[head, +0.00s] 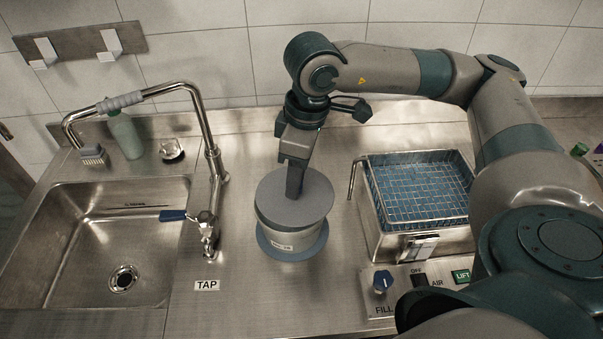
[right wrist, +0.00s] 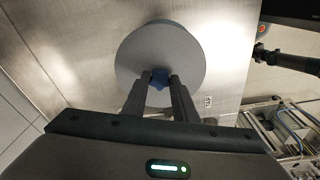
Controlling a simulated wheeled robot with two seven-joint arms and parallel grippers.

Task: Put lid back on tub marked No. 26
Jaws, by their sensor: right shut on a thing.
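A pale tub (head: 290,240) with a small label on its front stands on the steel counter, on a blue round base. The label is too small to read surely. A grey round lid (head: 318,193) is over the tub and hides its mouth. I cannot tell whether the lid touches the rim. My right gripper (head: 294,192) points down at the middle of the lid. In the right wrist view, its two fingers (right wrist: 160,80) are shut on the blue knob of the lid (right wrist: 185,50). My left gripper is not in view.
A sink (head: 70,240) with a tall tap (head: 208,145) is at the left. A steel bath with a wire basket (head: 420,190) stands close on the right, behind a control panel (head: 381,284) with a knob. Bare counter lies in front of the tub.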

